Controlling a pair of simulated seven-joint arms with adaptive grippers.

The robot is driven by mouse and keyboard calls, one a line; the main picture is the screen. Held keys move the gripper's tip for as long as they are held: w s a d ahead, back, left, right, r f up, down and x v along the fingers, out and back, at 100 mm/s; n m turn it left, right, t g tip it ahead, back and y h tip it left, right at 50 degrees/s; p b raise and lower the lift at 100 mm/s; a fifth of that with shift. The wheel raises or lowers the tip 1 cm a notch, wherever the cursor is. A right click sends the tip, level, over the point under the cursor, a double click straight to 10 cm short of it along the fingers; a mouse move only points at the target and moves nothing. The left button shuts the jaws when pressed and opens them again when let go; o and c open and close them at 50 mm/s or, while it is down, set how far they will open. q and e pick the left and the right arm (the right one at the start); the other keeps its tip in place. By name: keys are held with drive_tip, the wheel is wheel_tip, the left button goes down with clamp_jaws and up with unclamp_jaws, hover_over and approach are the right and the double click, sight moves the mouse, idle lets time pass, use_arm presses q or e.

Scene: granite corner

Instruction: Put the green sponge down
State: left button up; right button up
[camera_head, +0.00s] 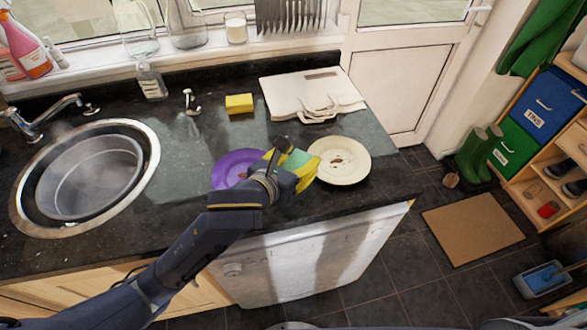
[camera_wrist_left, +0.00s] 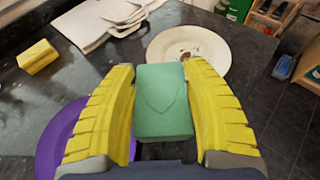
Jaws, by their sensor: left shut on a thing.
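The green sponge (camera_wrist_left: 163,103) is between the yellow fingers of my left gripper (camera_wrist_left: 165,110), which is shut on it. In the head view the green sponge (camera_head: 295,159) shows partly, with my left gripper (camera_head: 293,169) around it above the front of the counter. It is in front of the gap between a purple plate (camera_head: 228,172) and a cream plate (camera_head: 345,164). Whether the sponge touches the counter is hidden. My right gripper is not in view.
A yellow sponge (camera_head: 239,103) lies on the dark counter behind the plates. White boards (camera_head: 294,90) lie at the back right. A round sink (camera_head: 84,178) is at the left. The counter's front edge is close to my left gripper. The cream plate has brown food residue.

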use_arm(q)
drive_tip(key=shift+f, duration=3.2)
drive_tip(key=shift+f, duration=0.1)
drive_tip(key=o, duration=0.7)
